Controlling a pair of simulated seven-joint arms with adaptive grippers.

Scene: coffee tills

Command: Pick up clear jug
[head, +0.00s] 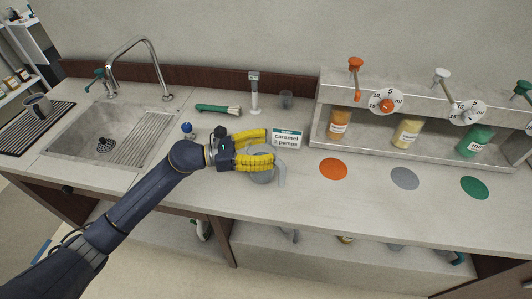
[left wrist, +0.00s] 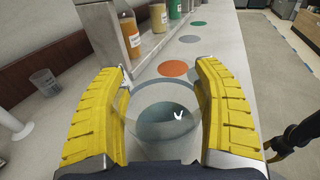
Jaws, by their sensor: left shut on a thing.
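The clear jug (head: 264,178) stands on the counter left of the orange disc, with its handle toward the right in the head view. My left gripper (head: 264,149) is shut on the jug, its yellow fingers on either side of it. In the left wrist view the jug's open top (left wrist: 165,118) shows between the two fingers, and a small white mark shows on it. The fingers hide part of the jug in the head view. I cannot tell whether its base touches the counter.
A caramel sign (head: 287,139) stands just behind the jug. A small clear cup (head: 286,99), a white stand (head: 254,95) and a green-handled brush (head: 217,109) are further back. A syrup shelf (head: 375,143) is at right; a sink (head: 105,135) is at left.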

